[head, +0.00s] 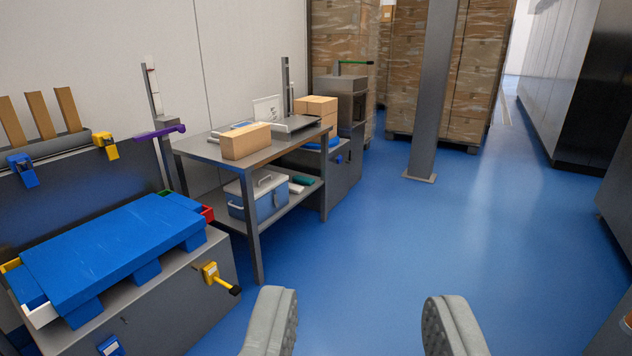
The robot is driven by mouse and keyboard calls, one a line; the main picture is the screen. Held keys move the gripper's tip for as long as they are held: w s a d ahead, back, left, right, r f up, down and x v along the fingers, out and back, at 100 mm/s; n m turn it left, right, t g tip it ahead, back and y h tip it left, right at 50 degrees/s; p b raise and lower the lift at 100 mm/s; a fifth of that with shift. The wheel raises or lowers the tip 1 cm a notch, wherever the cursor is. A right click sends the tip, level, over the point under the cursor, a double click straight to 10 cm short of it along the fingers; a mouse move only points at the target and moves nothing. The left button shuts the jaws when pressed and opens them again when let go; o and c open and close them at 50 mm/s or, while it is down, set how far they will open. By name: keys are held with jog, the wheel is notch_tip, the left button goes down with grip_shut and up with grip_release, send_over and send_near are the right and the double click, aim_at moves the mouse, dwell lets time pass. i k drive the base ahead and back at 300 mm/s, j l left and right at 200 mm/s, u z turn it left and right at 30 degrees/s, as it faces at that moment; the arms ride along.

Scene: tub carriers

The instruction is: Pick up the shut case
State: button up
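A blue case (265,203) with a pale grey lid and a handle sits on the lower shelf of a grey metal table, left of centre. Its lid looks shut. The table top above and a front leg are close to it, and its back is hidden. My gripper (361,308) is at the bottom of the view, its two grey padded fingers wide apart with only blue floor between them. It is to the right of the case, nearer the camera and not touching it.
The metal table (207,149) bears cardboard boxes (246,141) and a laptop-like item. A bench with a blue pallet (115,252) and a protruding yellow-black handle (222,279) stands at left. A grey pillar (433,90) stands ahead. The blue floor (420,240) at centre right is clear.

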aim_at(237, 144)
jog(key=i, duration=1.85)
jog(key=i+l+u, duration=0.1)
jog(key=i+u, duration=0.3)
jog(key=i+l+u, duration=0.35)
jog(key=i, duration=0.2)
jog(key=i+l+u, duration=0.8)
jog(key=i, duration=0.05)
